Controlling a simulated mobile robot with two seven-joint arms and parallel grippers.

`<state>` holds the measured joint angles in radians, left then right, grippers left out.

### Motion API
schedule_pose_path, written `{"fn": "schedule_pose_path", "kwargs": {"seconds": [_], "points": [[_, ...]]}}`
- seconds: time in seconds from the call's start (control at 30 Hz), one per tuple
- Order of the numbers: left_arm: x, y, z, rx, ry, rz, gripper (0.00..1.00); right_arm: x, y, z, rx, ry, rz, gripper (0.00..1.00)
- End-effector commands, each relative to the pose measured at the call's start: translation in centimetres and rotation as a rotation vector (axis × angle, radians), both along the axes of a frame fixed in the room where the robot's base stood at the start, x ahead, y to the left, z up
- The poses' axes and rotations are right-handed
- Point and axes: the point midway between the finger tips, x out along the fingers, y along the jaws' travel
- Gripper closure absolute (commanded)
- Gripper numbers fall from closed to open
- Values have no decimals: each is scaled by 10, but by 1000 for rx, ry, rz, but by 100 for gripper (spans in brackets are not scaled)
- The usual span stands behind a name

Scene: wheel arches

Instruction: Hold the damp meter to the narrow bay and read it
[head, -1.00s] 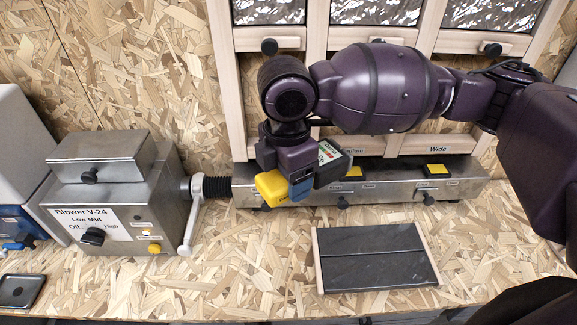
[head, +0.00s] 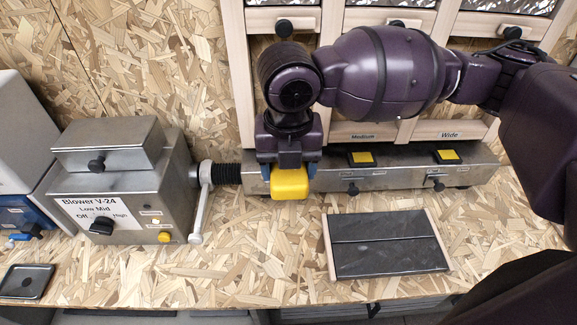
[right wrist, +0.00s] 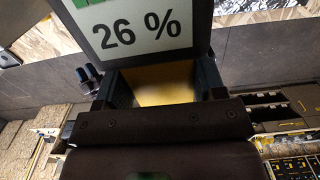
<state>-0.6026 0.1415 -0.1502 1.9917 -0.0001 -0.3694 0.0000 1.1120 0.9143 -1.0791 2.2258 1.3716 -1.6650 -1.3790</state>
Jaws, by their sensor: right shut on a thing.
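My right gripper (head: 290,172) is shut on the yellow damp meter (head: 291,184), in front of the leftmost bay (head: 260,43). That bay's label is hidden behind my gripper; its neighbours read Medium and Wide. In the right wrist view the meter's screen (right wrist: 140,28) reads 26 %, with a green patch at its cut-off upper left. The yellow body (right wrist: 158,83) shows between the fingers. I cannot tell whether the meter touches the bay. My left gripper is not in view.
A metal duct (head: 390,177) with yellow-topped switches runs below the bays. The blower box (head: 122,185) with a crank lever (head: 200,205) stands left. A dark slate panel (head: 388,244) lies on the bench. A small black tray (head: 26,281) lies front left.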

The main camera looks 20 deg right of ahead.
Motion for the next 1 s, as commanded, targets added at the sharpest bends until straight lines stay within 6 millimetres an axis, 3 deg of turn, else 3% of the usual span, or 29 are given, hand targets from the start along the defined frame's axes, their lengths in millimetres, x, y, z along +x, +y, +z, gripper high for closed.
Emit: {"fn": "schedule_pose_path", "kwargs": {"seconds": [0.63, 0.8, 1.0], "points": [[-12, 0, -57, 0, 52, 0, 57, 59, -17, -4, 0, 2, -5, 59], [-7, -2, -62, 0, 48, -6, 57, 75, -21, -5, 0, 3, -6, 59], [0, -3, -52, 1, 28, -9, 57, 92, -26, 0, 1, 0, -5, 59]]}}
